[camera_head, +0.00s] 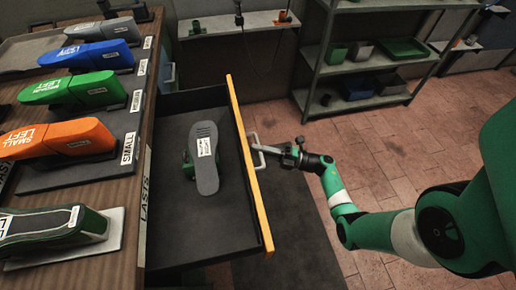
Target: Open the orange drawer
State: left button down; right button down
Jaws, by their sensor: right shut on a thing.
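The orange drawer, with its orange front panel (247,160), is pulled out to the right of the wooden bench. Its dark inside shows from above. A grey sole-shaped piece (205,165) with a white label lies in it, with a green part partly hidden beneath. My right gripper (259,150) is shut on the drawer's light handle (257,163) on the outer side of the front panel. My right arm reaches in from the right. My left gripper is not in view.
The wooden bench (120,195) on the left bears an orange last (58,138), a green last (72,89), a blue last (86,57) and others. A metal shelf (312,75) stands at the back right. Tiled floor beyond the drawer is clear.

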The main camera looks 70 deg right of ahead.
jog(key=shift+s+d, duration=0.1)
jog(key=shift+s, duration=0.05)
jog(key=c, duration=0.8)
grip_release()
jog(key=shift+c, duration=0.2)
jog(key=v, duration=1.1)
jog(key=shift+s+p, duration=0.3)
jog(key=shift+d+f, duration=0.1)
